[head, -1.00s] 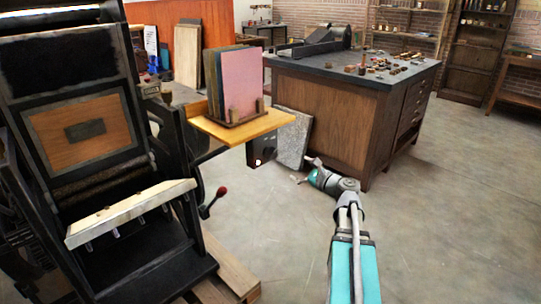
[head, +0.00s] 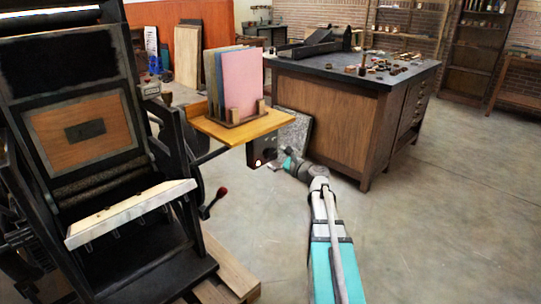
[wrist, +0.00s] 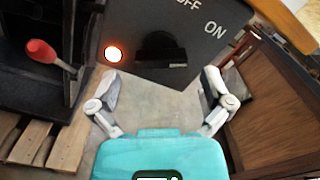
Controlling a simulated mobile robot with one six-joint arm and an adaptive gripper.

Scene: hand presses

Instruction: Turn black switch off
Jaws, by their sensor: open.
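The black switch (wrist: 160,52) is on a dark switch box (wrist: 195,62) marked OFF and ON in the wrist view. A round light (wrist: 113,54) glows orange-white to the left of the switch. In the head view the box (head: 262,150) hangs under the wooden shelf, with its light showing. My gripper (wrist: 160,85) is open and empty in front of the box, its fingers apart on either side and below the switch. In the head view my gripper (head: 274,166) is close to the box; contact cannot be told. The switch's exact position is hard to read in its dark shape.
A hand press (head: 90,140) stands at the left, with a red-knobbed lever (head: 221,192) sticking out; the knob (wrist: 41,51) also shows in the wrist view. A wooden shelf (head: 240,130) overhangs the box. A wooden cabinet (head: 330,115) stands to the right. Floor at front right is clear.

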